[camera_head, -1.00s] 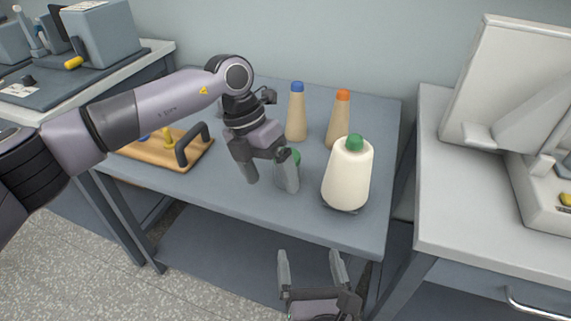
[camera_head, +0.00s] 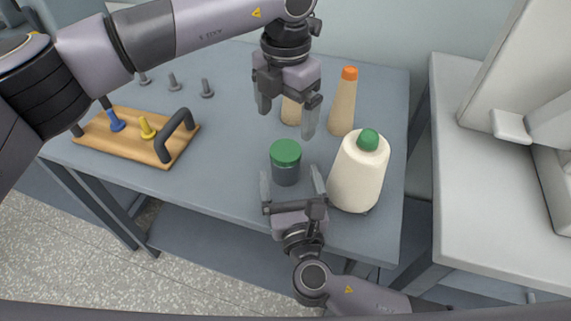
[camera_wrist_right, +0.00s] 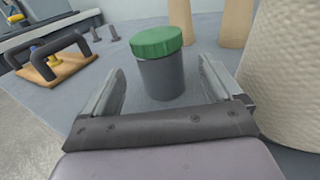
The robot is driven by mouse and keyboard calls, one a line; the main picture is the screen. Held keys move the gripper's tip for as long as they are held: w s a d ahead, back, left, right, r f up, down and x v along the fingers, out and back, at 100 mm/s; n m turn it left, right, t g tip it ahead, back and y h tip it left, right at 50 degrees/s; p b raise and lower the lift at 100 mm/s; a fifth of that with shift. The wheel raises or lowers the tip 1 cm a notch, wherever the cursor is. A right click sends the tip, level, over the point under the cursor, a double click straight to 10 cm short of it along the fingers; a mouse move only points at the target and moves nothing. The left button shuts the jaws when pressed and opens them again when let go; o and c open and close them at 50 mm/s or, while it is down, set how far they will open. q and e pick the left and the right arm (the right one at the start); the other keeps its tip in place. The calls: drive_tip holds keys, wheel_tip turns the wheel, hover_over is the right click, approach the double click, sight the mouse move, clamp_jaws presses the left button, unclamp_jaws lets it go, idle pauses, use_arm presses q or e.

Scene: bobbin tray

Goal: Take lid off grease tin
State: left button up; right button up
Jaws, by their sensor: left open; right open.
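The grease tin (camera_head: 286,174) is a dark grey cylinder standing upright on the table, with a green lid (camera_head: 286,152) on its top. It also shows in the right wrist view as a grey body (camera_wrist_right: 161,78) under a ribbed green lid (camera_wrist_right: 156,42). My left gripper (camera_head: 288,122) is open and empty, pointing down above and behind the tin. My right gripper (camera_head: 292,182) is open on the near side of the tin. In the right wrist view its fingers (camera_wrist_right: 160,95) point toward the tin, which stands ahead between them, apparently untouched.
A cream cone with a green tip (camera_head: 358,172) stands close to the right of the tin. An orange-tipped cone (camera_head: 343,105) and another partly hidden tan cone (camera_head: 291,112) stand behind. A wooden board with a handle (camera_head: 135,148) and several grey pegs (camera_head: 207,88) are left.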

sight(286, 150)
drive_tip(key=shift+w+a, duration=0.25)
drive_tip(key=shift+w, duration=1.05)
drive_tip(key=shift+w+a, duration=0.2)
drive_tip(key=shift+w, duration=1.1)
clamp_jaws()
use_arm(q)
drive_tip(key=m, duration=1.9)
drive_tip(key=shift+m, duration=0.4)
drive_tip(key=m, duration=0.7)
drive_tip(key=shift+f, duration=0.3)
wheel_tip(286, 150, down, 8)
drive_tip(key=shift+r, duration=0.25)
